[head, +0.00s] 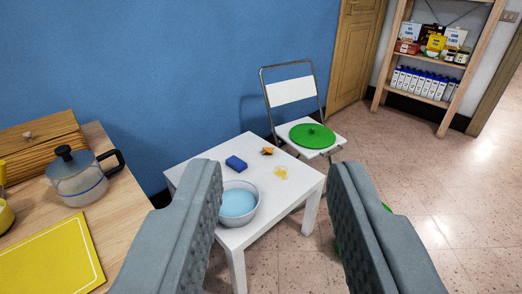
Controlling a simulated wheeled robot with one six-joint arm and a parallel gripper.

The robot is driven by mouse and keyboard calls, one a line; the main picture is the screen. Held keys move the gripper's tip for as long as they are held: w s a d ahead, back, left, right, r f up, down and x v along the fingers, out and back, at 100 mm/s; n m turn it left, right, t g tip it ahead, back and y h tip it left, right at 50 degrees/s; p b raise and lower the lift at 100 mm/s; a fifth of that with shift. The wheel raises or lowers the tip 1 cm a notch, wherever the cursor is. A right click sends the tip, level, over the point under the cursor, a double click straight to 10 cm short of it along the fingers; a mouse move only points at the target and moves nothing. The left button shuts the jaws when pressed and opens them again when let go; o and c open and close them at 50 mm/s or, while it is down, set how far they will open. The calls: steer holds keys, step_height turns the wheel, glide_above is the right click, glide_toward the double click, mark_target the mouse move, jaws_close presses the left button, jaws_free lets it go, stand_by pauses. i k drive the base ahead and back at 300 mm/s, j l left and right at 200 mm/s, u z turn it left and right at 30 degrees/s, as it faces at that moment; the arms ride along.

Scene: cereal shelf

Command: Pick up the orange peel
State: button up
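A small orange peel (267,151) lies on the white table (261,206), near its back right edge. It is small in view, orange with a darker part. My gripper (275,172) is open and empty in the foreground, with its two grey fingers wide apart. The peel shows in the gap between the fingers, well beyond the fingertips. Nothing hides the peel.
On the white table are a blue sponge (236,163), a bowl of blue liquid (238,203) and a yellowish spill (281,173). A chair (292,92) behind holds a green lid (312,135). A wooden counter (122,217) with a glass pot (80,180) is left.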

mark_target(269, 149)
steer(key=i+l, duration=0.25)
steer(key=i, duration=0.15)
steer(key=i+l, duration=0.25)
steer(key=i, duration=0.2)
steer(key=i+l, duration=0.3)
steer(key=i+l+z, duration=0.1)
steer(key=i+l, duration=0.15)
steer(key=i, duration=0.3)
steer(key=i+l, duration=0.2)
steer(key=i, duration=0.2)
